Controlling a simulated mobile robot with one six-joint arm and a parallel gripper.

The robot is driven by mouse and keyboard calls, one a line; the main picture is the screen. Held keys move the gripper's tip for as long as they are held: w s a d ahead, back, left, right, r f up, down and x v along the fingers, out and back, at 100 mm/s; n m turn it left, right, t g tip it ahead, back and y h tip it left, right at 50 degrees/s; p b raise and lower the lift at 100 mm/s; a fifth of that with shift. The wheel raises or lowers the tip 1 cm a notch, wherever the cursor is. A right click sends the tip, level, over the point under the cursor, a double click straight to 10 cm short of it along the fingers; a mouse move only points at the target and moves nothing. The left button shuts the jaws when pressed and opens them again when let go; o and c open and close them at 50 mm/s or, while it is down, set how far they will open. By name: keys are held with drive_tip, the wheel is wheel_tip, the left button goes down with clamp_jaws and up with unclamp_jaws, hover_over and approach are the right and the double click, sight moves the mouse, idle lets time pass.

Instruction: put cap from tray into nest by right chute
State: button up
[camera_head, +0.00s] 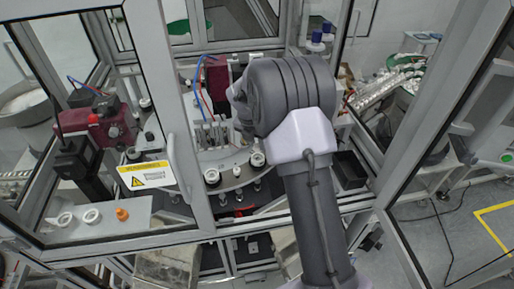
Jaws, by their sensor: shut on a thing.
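My arm reaches into the cell from the lower right, and its wrist hides my gripper, so neither its fingers nor anything in them shows. A grey tray (140,206) at the lower left carries a white ring-shaped cap (65,219), another white cap (92,215) and an orange cap (122,214). A curved light-grey plate in the middle carries dark round nests, one at the left (212,177) and one at the right (257,160). I cannot make out the right chute for certain; my arm covers much of that side.
A dark red unit (108,125) is behind the left glass. A black open box (350,170) sits right of my arm. Frame bars run along the front.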

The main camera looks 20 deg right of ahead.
sight(257, 151)
drive_tip(key=shift+f, duration=1.7)
drive_tip(key=shift+f, duration=0.25)
drive_tip(key=shift+f, duration=0.35)
drive_tip(key=o, duration=0.8)
drive_tip(key=shift+o, duration=0.2)
